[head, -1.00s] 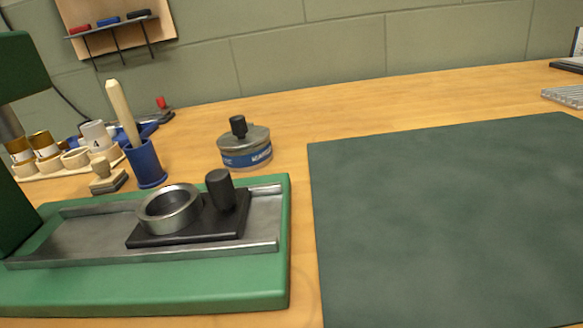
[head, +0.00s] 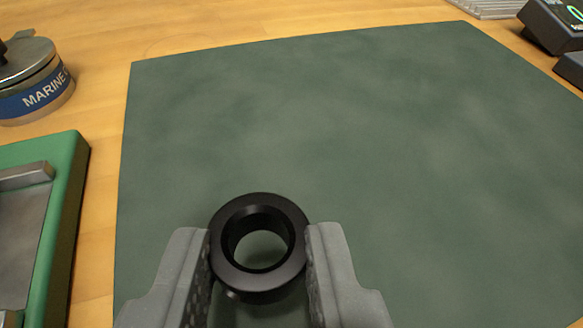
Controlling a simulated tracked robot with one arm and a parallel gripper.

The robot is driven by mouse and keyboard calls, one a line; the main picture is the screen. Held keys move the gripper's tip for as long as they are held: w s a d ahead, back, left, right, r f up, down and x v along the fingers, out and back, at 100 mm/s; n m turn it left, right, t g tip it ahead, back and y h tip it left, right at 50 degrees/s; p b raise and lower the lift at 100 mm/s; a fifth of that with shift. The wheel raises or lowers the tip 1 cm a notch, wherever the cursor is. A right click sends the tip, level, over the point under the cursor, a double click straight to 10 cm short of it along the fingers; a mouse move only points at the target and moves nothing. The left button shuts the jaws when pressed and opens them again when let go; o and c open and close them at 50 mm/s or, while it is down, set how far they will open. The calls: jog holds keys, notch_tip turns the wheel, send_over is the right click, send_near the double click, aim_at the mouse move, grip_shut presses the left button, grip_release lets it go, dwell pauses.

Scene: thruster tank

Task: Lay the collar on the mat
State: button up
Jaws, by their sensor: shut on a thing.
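My gripper (head: 259,262) is at the bottom of the head view, its two grey fingers shut on the collar (head: 259,203). The collar is a thick black ring with an open bore, held with its bore facing up toward the camera. A small pin or screw shows on its near lower side. The mat (head: 380,130) is a large dark green sheet on the wooden bench, and it shows behind the collar and through its bore. The collar is over the mat's near left part. I cannot tell whether its underside touches the mat.
A green press base (head: 65,200) with a metal tray stands left of the mat. A tin with a blue label (head: 38,98) is at the upper left. A black device (head: 550,25) and a grey ribbed block (head: 480,8) are at the upper right. Most of the mat is clear.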

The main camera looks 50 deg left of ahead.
aim_at(276, 270)
jog(key=shift+w+a, duration=0.75)
jog(key=shift+w, duration=0.05)
jog(key=shift+w+a+f, duration=0.15)
jog(key=shift+w+f, duration=0.05)
notch_tip(276, 270, down, 4)
jog(key=shift+r+b, duration=0.2)
jog(key=shift+b, duration=0.75)
jog(key=shift+r, duration=0.1)
jog(key=o, duration=1)
